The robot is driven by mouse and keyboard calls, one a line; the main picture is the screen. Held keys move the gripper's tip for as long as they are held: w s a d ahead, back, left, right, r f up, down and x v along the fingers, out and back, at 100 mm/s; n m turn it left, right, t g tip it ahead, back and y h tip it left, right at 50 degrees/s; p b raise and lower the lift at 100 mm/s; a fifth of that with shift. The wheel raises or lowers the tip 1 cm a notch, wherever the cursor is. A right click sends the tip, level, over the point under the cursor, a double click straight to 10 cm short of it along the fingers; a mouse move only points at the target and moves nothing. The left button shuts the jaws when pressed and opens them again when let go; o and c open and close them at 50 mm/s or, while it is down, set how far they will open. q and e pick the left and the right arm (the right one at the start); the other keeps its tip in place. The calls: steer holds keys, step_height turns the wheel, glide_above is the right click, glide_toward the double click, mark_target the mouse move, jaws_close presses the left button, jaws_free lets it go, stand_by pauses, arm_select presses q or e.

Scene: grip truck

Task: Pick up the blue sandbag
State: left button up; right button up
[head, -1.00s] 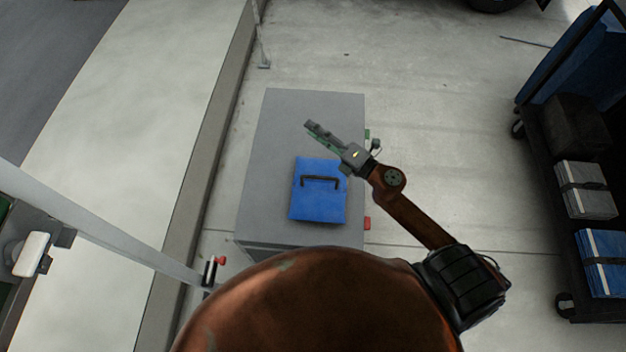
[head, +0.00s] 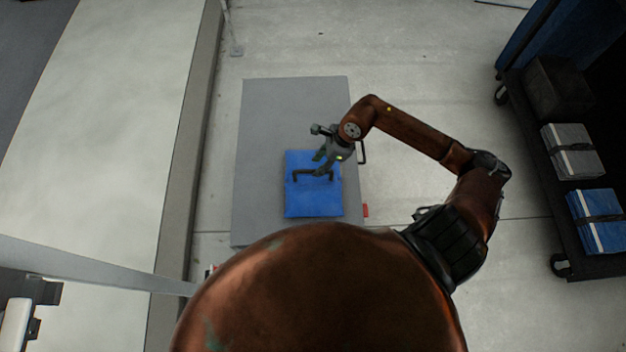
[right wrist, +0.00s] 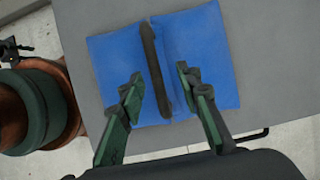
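The blue sandbag (head: 313,198) lies flat on top of a grey box (head: 262,120), its dark handle strap (head: 305,174) facing up. My right gripper (head: 319,170) is over the upper right part of the bag, close to the handle. In the right wrist view the gripper (right wrist: 158,88) is open, with one green-backed finger on each side of the dark handle (right wrist: 155,70). The blue sandbag (right wrist: 205,55) shows on both sides of the handle there. I cannot tell whether the fingers touch the bag. My left gripper is not in view.
A dark cart (head: 540,170) at the right carries a grey bag (head: 573,150), a blue bag (head: 598,220) and a black case (head: 557,88). A pale raised ledge (head: 100,150) runs along the left. Concrete floor is clear between box and cart.

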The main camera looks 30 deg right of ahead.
mark_target(312, 171)
steer(key=x, duration=0.4)
steer(key=shift+s+a+r, duration=0.1)
steer(key=shift+s+a, duration=0.15)
steer(key=shift+f, duration=0.35)
steer(key=shift+f+b, duration=0.25)
steer(key=shift+b, duration=0.2)
steer(key=shift+c, duration=0.3)
jaws_close()
stand_by(0.4)
steer(key=shift+w+a+r, duration=0.1)
steer(key=shift+w+r, duration=0.15)
